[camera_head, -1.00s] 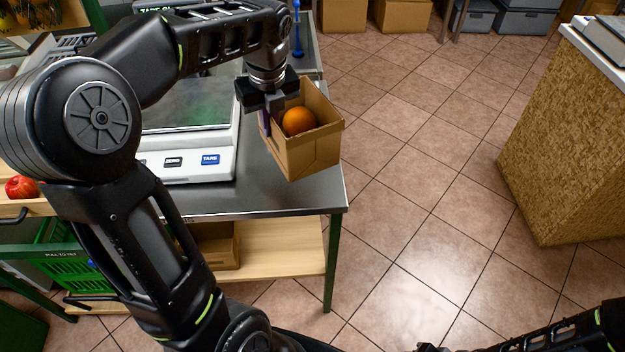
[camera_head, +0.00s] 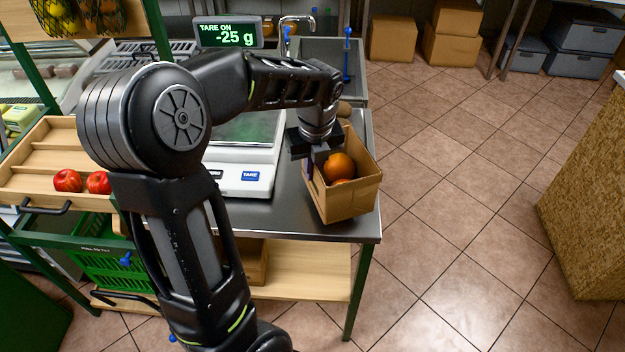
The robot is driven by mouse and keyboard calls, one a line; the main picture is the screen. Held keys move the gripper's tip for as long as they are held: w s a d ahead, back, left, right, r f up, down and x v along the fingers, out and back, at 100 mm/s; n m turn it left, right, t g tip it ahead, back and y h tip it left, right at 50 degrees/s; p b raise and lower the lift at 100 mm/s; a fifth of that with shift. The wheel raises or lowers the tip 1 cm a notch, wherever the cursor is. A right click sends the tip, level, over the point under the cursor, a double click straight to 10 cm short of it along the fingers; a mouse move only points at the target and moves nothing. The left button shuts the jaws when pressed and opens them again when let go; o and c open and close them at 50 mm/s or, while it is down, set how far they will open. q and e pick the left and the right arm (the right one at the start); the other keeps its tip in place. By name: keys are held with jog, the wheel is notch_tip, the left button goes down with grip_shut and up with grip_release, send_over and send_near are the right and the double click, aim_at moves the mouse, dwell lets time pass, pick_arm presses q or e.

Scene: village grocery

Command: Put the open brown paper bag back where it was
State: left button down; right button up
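The open brown paper bag (camera_head: 352,200) is at the front right corner of the steel counter in the head view. It looks nearly upright, and oranges (camera_head: 339,167) show inside it. My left gripper (camera_head: 317,160) points down at the bag's left wall and appears shut on that wall. The fingertips are partly hidden by the gripper body and the bag. I cannot tell whether the bag's bottom rests on the counter or hangs just above it. My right gripper is not in view.
A scale (camera_head: 246,178) stands left of the bag, its display (camera_head: 228,34) reading -25 g. The steel counter (camera_head: 290,220) has a bare strip in front. Open tiled floor lies right.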

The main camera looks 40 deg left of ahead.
aim_at(311, 193)
pick_arm(q)
jog(key=shift+f, duration=1.8)
jog(key=shift+f, duration=0.2)
jog(key=c, duration=1.7)
grip_release()
jog(key=shift+r, duration=0.1)
jog(key=r, duration=0.4)
jog(key=d+r, duration=0.1)
jog(key=r, duration=0.3)
jog(key=s+r, duration=0.1)
jog(key=r, duration=0.3)
jog(key=shift+d, duration=0.3)
